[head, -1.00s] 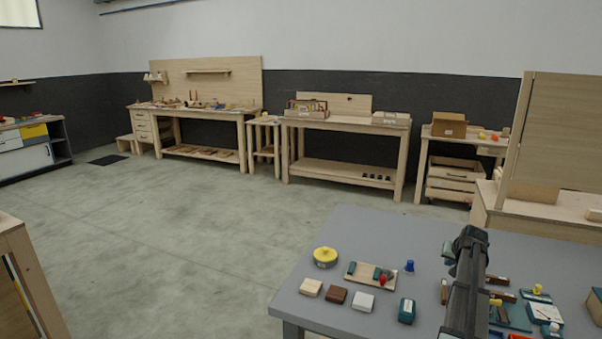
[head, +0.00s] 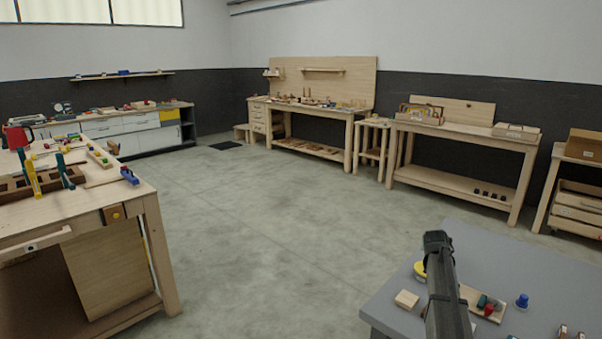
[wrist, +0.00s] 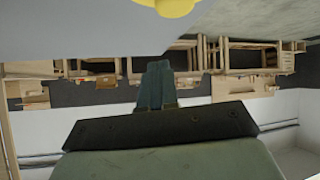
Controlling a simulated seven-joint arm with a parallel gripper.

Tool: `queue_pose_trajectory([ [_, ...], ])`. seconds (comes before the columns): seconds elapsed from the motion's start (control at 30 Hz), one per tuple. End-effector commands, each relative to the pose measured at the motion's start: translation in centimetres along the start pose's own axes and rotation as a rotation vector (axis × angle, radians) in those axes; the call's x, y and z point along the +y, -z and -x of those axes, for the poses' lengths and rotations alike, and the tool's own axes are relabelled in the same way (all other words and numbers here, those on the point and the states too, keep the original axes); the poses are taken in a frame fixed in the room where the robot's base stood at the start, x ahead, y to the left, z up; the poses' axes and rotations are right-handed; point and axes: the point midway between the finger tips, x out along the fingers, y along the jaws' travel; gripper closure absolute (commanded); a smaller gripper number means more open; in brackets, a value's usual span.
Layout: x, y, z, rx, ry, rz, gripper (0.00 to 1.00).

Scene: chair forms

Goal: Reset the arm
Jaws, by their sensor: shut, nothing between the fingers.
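My gripper (wrist: 156,82) shows in the wrist view, its two fingers together with nothing between them. In the head view my dark arm reaches up over the grey table at the lower right; I cannot make out the fingertips there. A yellow round piece (head: 420,271) on the grey table (head: 480,255) is partly hidden behind the arm. Part of a yellow round shape (wrist: 165,6) also shows at the top edge of the wrist view, apart from the fingers.
A light wooden block (head: 407,299), a wooden tray (head: 497,312) with small pieces and a blue knob (head: 522,300) stand on the grey table near my arm. A wooden workbench (head: 150,190) stands at the left. The floor (head: 260,235) between is clear.

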Motion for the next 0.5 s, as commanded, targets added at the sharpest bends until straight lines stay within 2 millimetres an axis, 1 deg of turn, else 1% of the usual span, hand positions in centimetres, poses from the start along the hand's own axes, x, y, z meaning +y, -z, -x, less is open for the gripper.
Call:
queue_pose_trajectory([
  [0.03,-3.0,0.3,0.3,0.024,0.016,0.024,1.0],
  [0.07,-4.5,0.5,0.6,0.038,0.024,0.037,1.0],
  [0.1,-6.5,0.6,0.8,0.057,0.034,0.053,1.0],
  [0.17,-9.5,0.6,1.3,0.083,0.051,0.082,1.0],
  [0.2,-11.5,0.5,1.5,0.099,0.062,0.102,1.0],
  [0.27,-14.6,0.0,2.0,0.121,0.079,0.137,1.0],
  [0.3,-16.6,-0.5,2.2,0.134,0.091,0.161,1.0],
  [0.37,-19.6,-1.3,2.7,0.153,0.108,0.203,1.0],
  [0.4,-21.6,-2.2,2.9,0.163,0.12,0.233,1.0],
  [0.47,-24.6,-3.6,3.3,0.178,0.137,0.282,1.0],
  [0.5,-26.6,-4.7,3.6,0.187,0.149,0.317,1.0],
])
